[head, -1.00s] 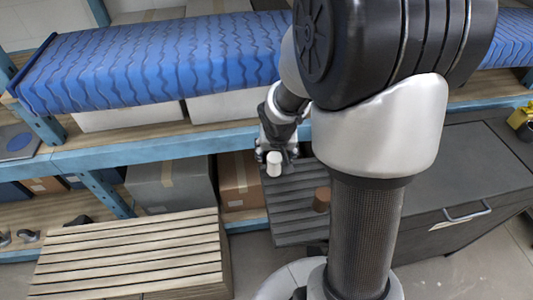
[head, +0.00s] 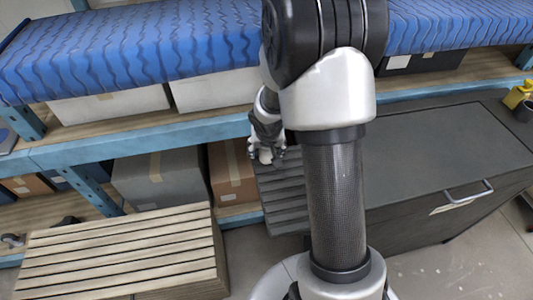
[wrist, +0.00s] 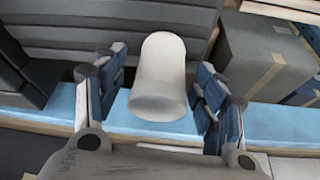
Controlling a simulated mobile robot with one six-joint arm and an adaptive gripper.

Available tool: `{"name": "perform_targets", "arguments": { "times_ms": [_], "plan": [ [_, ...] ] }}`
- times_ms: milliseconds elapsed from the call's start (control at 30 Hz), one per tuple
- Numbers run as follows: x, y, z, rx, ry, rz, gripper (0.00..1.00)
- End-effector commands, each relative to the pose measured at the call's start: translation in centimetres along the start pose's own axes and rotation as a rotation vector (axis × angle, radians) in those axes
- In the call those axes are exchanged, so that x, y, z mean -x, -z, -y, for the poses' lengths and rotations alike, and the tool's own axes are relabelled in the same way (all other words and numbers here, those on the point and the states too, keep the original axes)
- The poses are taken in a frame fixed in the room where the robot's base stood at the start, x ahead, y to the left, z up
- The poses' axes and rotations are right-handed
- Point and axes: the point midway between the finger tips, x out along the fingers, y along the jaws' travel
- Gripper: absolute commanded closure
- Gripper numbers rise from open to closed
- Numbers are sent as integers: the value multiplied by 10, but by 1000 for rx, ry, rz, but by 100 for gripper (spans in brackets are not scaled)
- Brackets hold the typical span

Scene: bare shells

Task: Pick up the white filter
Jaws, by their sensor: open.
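The white filter (wrist: 160,75) is a plain white cylinder, standing on the dark slatted surface (wrist: 110,28) in the wrist view. My gripper (wrist: 162,85) is open, with one finger on each side of the filter and visible gaps between. In the head view, the filter (head: 265,156) is small and partly covered by my gripper (head: 266,151), at the left edge of the dark slatted surface (head: 283,198). I cannot tell how far the fingers reach down along it.
A blue shelf (head: 150,150) with a wavy-patterned blue cover (head: 140,55) runs behind. Cardboard boxes (head: 232,172) sit under it. A pale slatted crate (head: 120,250) stands at left, a dark cabinet (head: 440,150) at right. My arm hides part of the slatted surface.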

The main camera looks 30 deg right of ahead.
Motion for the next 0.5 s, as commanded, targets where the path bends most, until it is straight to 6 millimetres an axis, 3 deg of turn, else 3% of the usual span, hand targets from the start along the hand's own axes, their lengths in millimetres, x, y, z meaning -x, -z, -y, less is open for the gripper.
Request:
{"name": "perform_targets", "arguments": {
  "times_ms": [133,500],
  "plan": [
    [2,1,0,0,0,-1,36],
    [2,0,0,0,0,0,60]
  ]
}}
